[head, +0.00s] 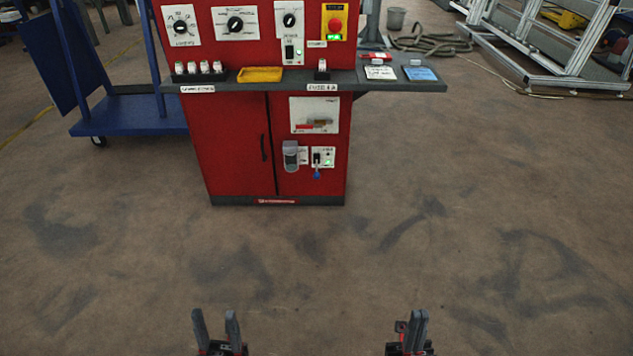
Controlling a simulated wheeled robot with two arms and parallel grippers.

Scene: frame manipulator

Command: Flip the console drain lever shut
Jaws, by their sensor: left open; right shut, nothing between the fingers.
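The red console (232,140) stands upright on the floor ahead in the head view. On its lower right front is a white plate with a small brass-coloured fitting and a red lever (305,126), which looks roughly horizontal. This looks like the drain lever, but its label is too small to read. My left gripper (214,314) is open and empty at the bottom of the view. My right gripper (417,314) is shut and empty at the bottom right. Both are well short of the console and touch nothing.
A grey shelf (430,86) juts out above the lever, holding a yellow tray (260,75) and cards. Below the lever are a grey box (291,155) and a switch plate (323,157). A blue cart (130,116) stands left. The floor between is clear.

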